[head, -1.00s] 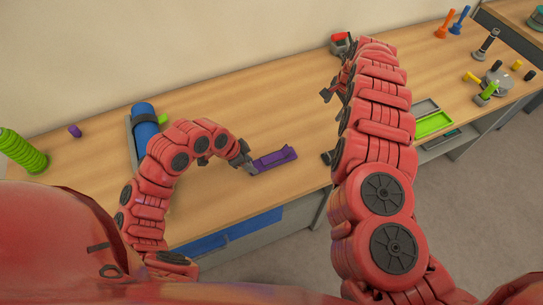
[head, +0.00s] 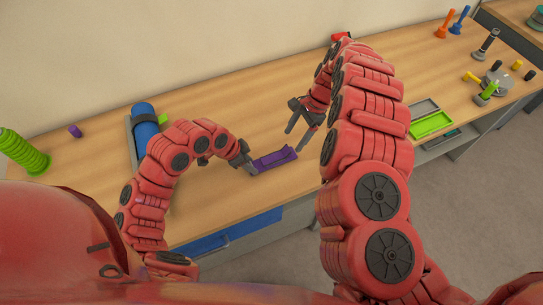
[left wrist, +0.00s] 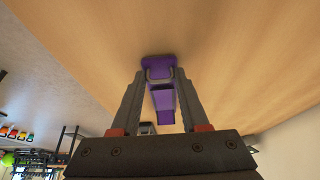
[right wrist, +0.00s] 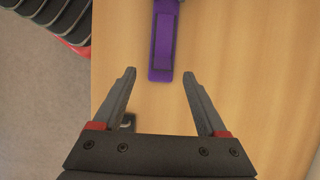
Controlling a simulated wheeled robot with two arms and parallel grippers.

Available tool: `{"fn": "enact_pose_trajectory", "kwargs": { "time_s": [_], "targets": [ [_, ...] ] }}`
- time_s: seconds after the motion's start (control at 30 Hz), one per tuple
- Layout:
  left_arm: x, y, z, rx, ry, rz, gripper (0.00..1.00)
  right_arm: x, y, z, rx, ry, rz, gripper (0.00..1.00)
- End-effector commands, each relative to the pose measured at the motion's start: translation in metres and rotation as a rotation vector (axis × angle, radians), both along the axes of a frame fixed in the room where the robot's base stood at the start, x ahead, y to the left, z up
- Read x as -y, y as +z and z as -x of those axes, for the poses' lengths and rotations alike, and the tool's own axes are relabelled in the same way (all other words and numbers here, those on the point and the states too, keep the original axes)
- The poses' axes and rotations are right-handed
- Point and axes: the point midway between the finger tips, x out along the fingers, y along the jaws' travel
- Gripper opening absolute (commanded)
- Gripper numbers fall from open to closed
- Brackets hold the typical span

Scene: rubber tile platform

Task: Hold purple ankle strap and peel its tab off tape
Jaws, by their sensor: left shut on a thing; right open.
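The purple ankle strap (head: 275,159) lies on the wooden bench near its front edge. My left gripper (head: 250,166) is shut on the strap's left end. In the left wrist view the strap (left wrist: 162,98) runs between the fingers (left wrist: 159,76). My right gripper (head: 296,120) is open and empty, just above and right of the strap in the head view. In the right wrist view the strap (right wrist: 163,50) lies ahead of the open fingertips (right wrist: 159,75), not between them. A raised strip runs along its top; I cannot make out a separate tab or tape.
A lime green ribbed cylinder (head: 22,152) is at far left, with a small purple piece (head: 75,131) nearby. A green tray (head: 431,123) lies right of my right arm.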

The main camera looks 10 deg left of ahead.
Motion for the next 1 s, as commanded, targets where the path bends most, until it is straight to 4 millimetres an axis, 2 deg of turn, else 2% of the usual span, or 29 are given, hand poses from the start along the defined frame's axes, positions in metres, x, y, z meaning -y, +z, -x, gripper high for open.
{"fn": "enact_pose_trajectory", "kwargs": {
  "time_s": [0.03, 0.3, 0.5, 0.77, 0.87, 1.0],
  "targets": [
    [-0.004, -0.02, 0.014, -0.05, -0.002, -0.015, 0.0, -0.002, -0.014, 0.003, -0.003, 0.002, 0.003, 0.75],
    [-0.004, -0.02, 0.014, -0.049, -0.001, -0.015, 0.0, -0.013, -0.046, 0.009, -0.003, 0.0, 0.002, 0.75],
    [-0.005, -0.02, 0.014, -0.05, 0.0, -0.016, 0.0, -0.016, -0.054, 0.01, 0.001, 0.0, 0.0, 0.75],
    [-0.005, -0.02, 0.014, -0.049, 0.0, -0.016, 0.0, -0.017, -0.055, 0.01, 0.001, 0.0, 0.0, 0.75],
    [-0.005, -0.02, 0.014, -0.049, 0.0, -0.016, 0.0, -0.017, -0.055, 0.01, 0.001, 0.0, 0.0, 0.61],
    [-0.005, -0.02, 0.014, -0.049, 0.001, -0.017, 0.0, -0.017, -0.055, 0.01, 0.001, 0.0, 0.001, 0.36]
  ]
}}
